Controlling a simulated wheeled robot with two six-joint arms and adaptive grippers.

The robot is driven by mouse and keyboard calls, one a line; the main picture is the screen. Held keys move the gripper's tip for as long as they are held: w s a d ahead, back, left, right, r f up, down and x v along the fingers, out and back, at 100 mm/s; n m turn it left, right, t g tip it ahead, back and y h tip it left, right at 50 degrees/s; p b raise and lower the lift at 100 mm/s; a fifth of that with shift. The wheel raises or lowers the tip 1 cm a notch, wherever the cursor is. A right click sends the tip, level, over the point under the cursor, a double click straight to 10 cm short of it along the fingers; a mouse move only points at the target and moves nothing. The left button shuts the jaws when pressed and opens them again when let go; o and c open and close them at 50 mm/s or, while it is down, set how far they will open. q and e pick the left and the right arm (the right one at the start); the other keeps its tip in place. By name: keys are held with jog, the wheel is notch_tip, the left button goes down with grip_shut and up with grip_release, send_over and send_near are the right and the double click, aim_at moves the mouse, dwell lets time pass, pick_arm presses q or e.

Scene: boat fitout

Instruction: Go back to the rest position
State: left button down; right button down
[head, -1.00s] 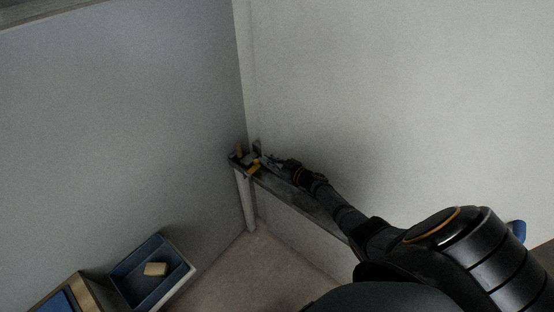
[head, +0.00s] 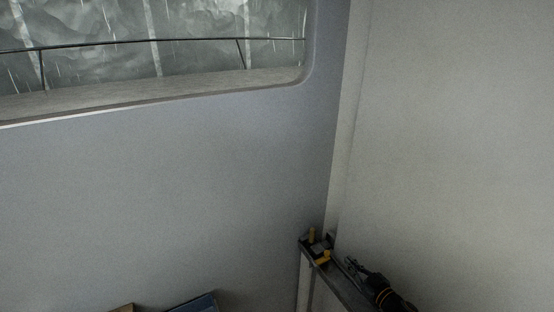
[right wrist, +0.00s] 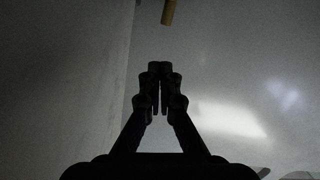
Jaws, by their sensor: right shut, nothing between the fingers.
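My right gripper (head: 352,264) shows at the lower right of the head view, beside the far end of a narrow shelf in the corner. In the right wrist view the gripper (right wrist: 160,68) is a dark outline with its fingers together and nothing between them. My left gripper is not in view.
The narrow shelf (head: 340,288) runs along the right wall and holds small yellow and dark items (head: 318,247) at its corner end. A yellowish piece (right wrist: 169,12) shows beyond the fingertips. A window (head: 150,50) is in the left wall. A blue tray (head: 193,303) is cut off below.

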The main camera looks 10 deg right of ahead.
jog(key=s+a+r+m+g+h, duration=0.2)
jog(key=s+a+g, duration=0.2)
jog(key=s, duration=0.5)
jog(key=s+a+r+m+g+h, duration=0.1)
jog(key=s+a+r+g+h, duration=0.2)
jog(key=s, duration=0.6)
jog(key=s+a+m+g+h, duration=0.15)
jog(key=s+a+g, duration=0.3)
jog(key=s, duration=0.55)
jog(key=s+d+f+g+b, duration=0.1)
jog(key=s+d+f, duration=0.1)
jog(key=f, duration=1.3)
jog(key=s+d+f+g, duration=0.1)
jog(key=s+d+f, duration=0.1)
jog(key=f, duration=1.2)
jog(key=s+f+g+y, duration=0.1)
jog(key=s+f, duration=1.4)
jog(key=s, duration=0.2)
jog(key=shift+d+m+b, duration=0.25)
jog(key=shift+m+b, duration=0.1)
jog(key=shift+b, duration=0.1)
